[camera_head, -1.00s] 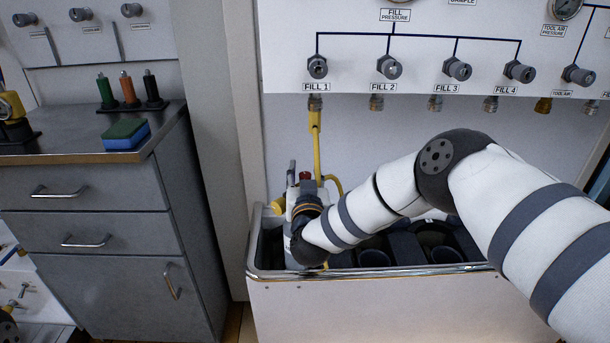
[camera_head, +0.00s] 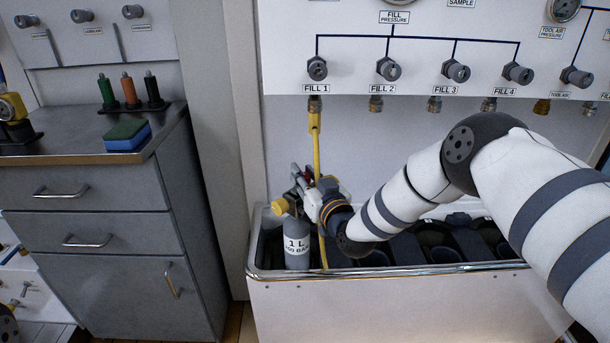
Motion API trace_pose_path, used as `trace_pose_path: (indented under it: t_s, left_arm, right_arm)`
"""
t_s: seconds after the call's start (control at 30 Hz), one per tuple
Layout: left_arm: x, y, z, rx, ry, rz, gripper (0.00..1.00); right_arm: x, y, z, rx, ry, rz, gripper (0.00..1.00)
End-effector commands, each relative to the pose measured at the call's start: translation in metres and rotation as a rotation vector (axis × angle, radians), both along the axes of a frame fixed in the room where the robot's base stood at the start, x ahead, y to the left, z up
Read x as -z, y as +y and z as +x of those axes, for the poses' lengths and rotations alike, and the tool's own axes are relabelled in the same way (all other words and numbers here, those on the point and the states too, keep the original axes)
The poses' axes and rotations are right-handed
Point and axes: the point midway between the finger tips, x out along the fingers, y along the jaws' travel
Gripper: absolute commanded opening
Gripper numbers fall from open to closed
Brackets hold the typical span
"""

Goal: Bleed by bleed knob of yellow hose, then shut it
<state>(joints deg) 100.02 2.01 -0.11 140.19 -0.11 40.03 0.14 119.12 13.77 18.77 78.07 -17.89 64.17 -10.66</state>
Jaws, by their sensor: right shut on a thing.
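The yellow hose (camera_head: 316,150) hangs from the fitting under FILL 1 and runs down to the grey 1L cylinder (camera_head: 297,248). The cylinder stands upright in the left end of the trough, with a yellow knob (camera_head: 280,206) on the left of its valve. My right gripper (camera_head: 302,190) is beside the top of the cylinder, coming in from the right. It is shut on a small part at the hose's lower end, seemingly the bleed knob, which the gripper's body mostly hides.
The metal trough (camera_head: 400,270) has several dark round holders, empty to the right of the cylinder. The fill panel (camera_head: 420,45) with grey knobs is above. A grey cabinet (camera_head: 90,190) stands at the left, with a green-and-blue sponge (camera_head: 127,136) on top.

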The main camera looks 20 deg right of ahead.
Motion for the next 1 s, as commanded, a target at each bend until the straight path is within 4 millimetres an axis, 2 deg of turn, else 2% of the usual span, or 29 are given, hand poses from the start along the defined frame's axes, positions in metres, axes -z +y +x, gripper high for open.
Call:
trace_pose_path:
  t_s: [0.33,0.8,0.83,0.9,0.93,1.0]
  left_arm:
    - [0.0046,0.0001,-0.0041,0.0,0.013,0.0,0.47]
    - [0.0048,0.0001,-0.0044,0.001,0.014,0.0,0.47]
    - [0.0049,0.0001,-0.0043,0.001,0.014,0.0,0.47]
    - [0.0049,0.0001,-0.0043,0.001,0.014,0.0,0.47]
    - [0.0049,0.0001,-0.0043,0.001,0.014,0.0,0.47]
    - [0.0049,0.0001,-0.0043,0.001,0.014,0.0,0.47]
  right_arm:
    - [0.0017,0.0003,-0.0001,-0.124,0.001,0.001,0.0]
    - [0.0011,0.0005,-0.0003,-0.141,0.001,0.001,0.0]
    - [0.0011,0.0005,-0.0003,-0.141,0.001,0.001,0.23]
    - [0.001,0.0005,-0.0003,-0.14,0.0,0.001,0.39]
    - [0.0009,0.0005,-0.0002,-0.14,0.0,0.001,0.43]
    - [0.0008,0.0005,-0.0002,-0.14,0.0,0.001,0.43]
